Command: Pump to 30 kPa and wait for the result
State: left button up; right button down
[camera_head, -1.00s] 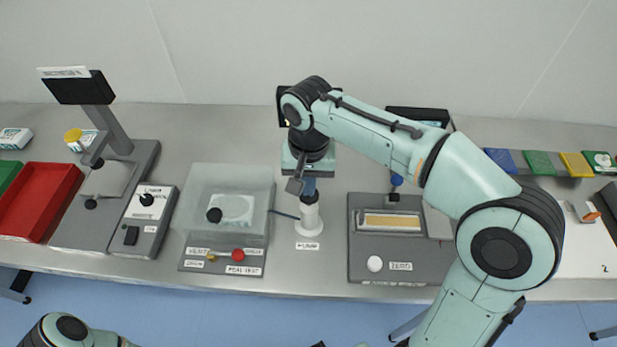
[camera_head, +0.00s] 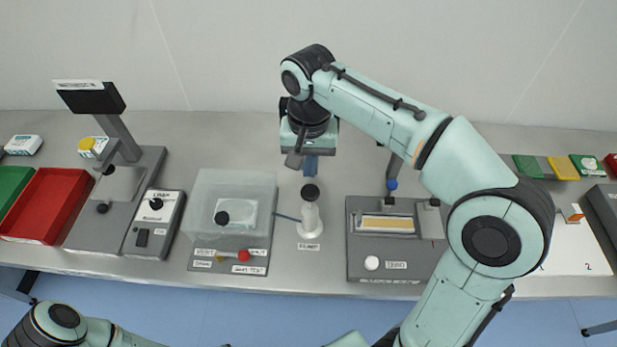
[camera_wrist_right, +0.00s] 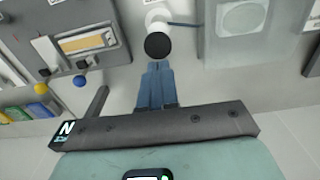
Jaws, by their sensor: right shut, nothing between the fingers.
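My left gripper is not visible.
A grey sealing device (camera_head: 350,265) with a white button (camera_head: 371,263) stands right of the pump. Bench is clear around the pump.

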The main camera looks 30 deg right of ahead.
notch_tip(320, 180, up, 5)
jog(key=shift+d+f+p, duration=0.1)
jog(key=shift+p, duration=0.3)
jog(key=shift+s, duration=0.15)
dwell(1.0)
